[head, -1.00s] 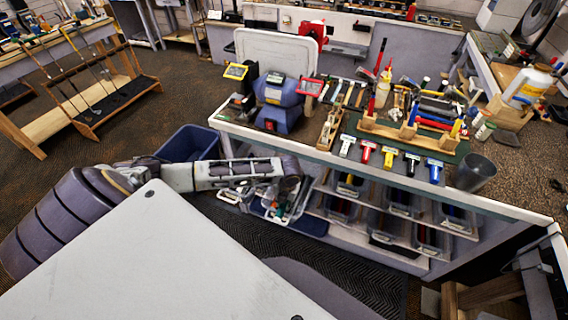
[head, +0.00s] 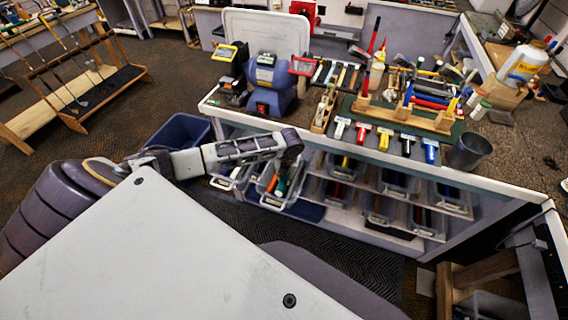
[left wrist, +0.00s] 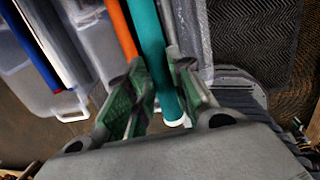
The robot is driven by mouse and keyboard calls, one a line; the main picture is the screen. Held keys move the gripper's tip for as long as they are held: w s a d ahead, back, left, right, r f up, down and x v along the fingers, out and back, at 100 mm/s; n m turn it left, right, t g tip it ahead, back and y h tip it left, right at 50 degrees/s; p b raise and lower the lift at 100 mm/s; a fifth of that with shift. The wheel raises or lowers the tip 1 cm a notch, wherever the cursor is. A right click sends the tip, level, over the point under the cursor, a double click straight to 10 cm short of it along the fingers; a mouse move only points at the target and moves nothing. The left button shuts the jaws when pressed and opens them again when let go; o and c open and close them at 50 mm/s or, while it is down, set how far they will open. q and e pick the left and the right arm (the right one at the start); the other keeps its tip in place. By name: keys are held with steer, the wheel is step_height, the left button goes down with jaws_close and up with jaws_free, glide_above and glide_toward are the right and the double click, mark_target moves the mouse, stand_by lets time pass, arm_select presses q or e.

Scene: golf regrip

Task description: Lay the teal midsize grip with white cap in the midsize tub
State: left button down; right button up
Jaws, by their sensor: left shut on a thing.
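The teal grip (left wrist: 158,60) with a white cap (left wrist: 177,122) is between the two green-padded fingers of my left gripper (left wrist: 155,85), which is shut on it. The cap end points toward the wrist. An orange grip (left wrist: 121,30) lies close beside it in the left wrist view. In the head view my left gripper is mostly hidden below the wrist, over a clear tub (head: 279,203) at the front of the lower shelf. The orange grip (head: 272,183) shows in that tub. I cannot read any tub label. My right gripper is not in view.
Several clear tubs with grips stand on shelves under the counter, one of them at the right (head: 452,200). A blue bin (head: 183,132) stands on the floor left of the counter. The countertop holds a blue grinder (head: 272,82), coloured tools and a dark cup (head: 469,151).

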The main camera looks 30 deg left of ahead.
arm_select(q)
steer(key=shift+w+a+f+b, duration=0.1)
steer(key=shift+w+a+b, duration=0.15)
steer(key=shift+w+b, duration=0.65)
steer(key=shift+w+a+b, duration=0.2)
steer(key=shift+w+b, duration=0.5)
steer(key=shift+w, duration=0.3)
steer(key=shift+f+b, duration=0.45)
steer(key=shift+f, duration=0.95)
steer(key=shift+f+b, duration=1.4)
steer(key=shift+f, duration=2)
steer(key=shift+f, duration=0.45)
